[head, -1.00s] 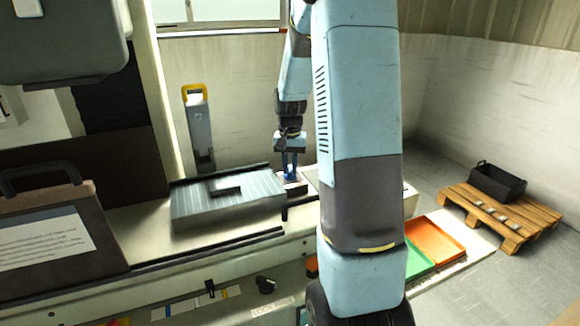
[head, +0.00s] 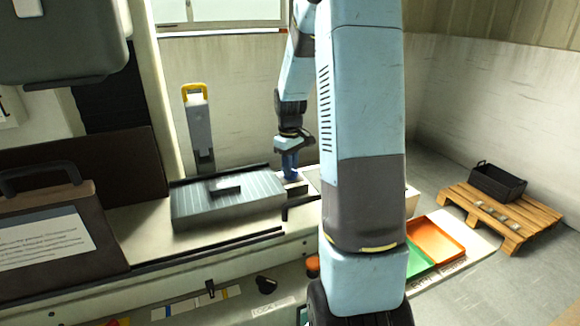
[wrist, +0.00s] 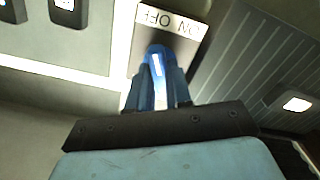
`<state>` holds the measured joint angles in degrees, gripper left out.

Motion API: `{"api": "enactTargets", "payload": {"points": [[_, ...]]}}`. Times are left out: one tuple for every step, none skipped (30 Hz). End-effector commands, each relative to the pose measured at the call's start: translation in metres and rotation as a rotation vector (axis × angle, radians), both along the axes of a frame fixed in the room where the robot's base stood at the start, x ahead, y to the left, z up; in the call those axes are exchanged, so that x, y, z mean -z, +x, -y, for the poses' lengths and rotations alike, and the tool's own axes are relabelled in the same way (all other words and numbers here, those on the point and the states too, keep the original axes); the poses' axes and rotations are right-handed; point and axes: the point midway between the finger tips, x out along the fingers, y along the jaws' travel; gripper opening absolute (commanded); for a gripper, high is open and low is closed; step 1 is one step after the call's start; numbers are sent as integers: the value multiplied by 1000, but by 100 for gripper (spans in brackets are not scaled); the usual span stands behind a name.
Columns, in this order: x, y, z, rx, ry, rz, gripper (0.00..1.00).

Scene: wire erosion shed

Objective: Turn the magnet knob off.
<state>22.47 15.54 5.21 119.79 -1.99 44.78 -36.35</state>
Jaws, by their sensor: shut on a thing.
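The magnet knob (wrist: 157,62) is blue with a white stripe and sits beside a plate lettered ON and OFF (wrist: 172,20) in the wrist view. My gripper (wrist: 160,84) is shut on the knob, with one dark blue finger on each side. The white stripe runs between the fingers, roughly toward the label. I cannot tell which word it marks. In the head view my gripper (head: 290,168) reaches down at the right end of the grey ribbed magnet block (head: 255,197); the knob is mostly hidden there. A dark grey part (head: 227,188) rests on the block.
A grey post with a yellow handle (head: 200,125) stands behind the block. A brown case (head: 60,235) stands at left. Orange (head: 435,238) and green trays and a pallet (head: 500,213) with a black crate (head: 498,182) lie at right.

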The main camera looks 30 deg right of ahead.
Motion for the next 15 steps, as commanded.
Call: {"api": "enactTargets", "payload": {"points": [[-1, 1, 0, -36, 0, 3, 0], [-1, 1, 0, -60, 0, 3, 0], [-1, 1, 0, -90, -1, 4, 0], [-1, 1, 0, -112, -1, 4, 0], [-1, 1, 0, -132, -1, 4, 0], [-1, 1, 0, -158, -1, 4, 0], [-1, 1, 0, -177, -1, 4, 0], [-1, 1, 0, -193, -1, 4, 0], [-1, 1, 0, -215, -1, 4, 0], [-1, 1, 0, -230, -1, 4, 0], [-1, 1, 0, -244, -1, 4, 0], [-1, 1, 0, -260, -1, 4, 0], [-1, 1, 0, -272, -1, 4, 0], [-1, 1, 0, -281, -1, 4, 0], [-1, 1, 0, -293, 0, 4, 0]]}}
